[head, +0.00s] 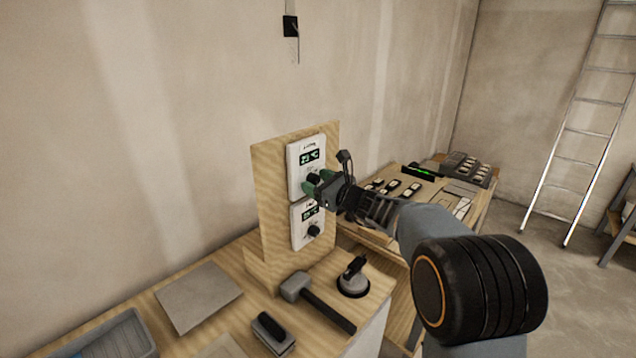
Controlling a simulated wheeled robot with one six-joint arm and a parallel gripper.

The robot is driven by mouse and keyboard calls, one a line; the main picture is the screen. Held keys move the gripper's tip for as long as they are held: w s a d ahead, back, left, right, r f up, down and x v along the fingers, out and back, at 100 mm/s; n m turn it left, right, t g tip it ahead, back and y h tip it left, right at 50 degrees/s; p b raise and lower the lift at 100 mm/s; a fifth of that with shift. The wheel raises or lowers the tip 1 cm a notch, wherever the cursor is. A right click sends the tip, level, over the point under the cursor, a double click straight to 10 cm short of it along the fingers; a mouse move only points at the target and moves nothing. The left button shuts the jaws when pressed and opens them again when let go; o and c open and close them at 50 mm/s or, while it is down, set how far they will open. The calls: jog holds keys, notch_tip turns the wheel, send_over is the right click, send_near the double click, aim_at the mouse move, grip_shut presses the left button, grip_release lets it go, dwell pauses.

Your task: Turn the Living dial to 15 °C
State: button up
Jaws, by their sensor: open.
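Two white thermostats are mounted one above the other on an upright plywood board (268,190). The upper thermostat (294,178) has a lit green display (309,157), apparently in the low twenties °C, and a black dial (313,178). Its small label seems to read Living, but is blurred. The lower thermostat (298,232) has its own green display (309,213) and black dial (314,231); its label is unreadable. My gripper (316,185), with green fingertips, is open at the upper dial, its fingers partly hiding it. I cannot tell whether they touch it.
On the bench below lie a mallet (318,302), a suction cup (353,281), a black-handled float (271,331), a grey tile (198,295) and a grey tray (112,340). A second table (375,235) with small items stands behind my arm. A ladder (585,125) leans at right.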

jog(key=c, duration=0.9)
jog(key=shift+f+b, duration=0.15)
jog(key=shift+b, duration=0.25)
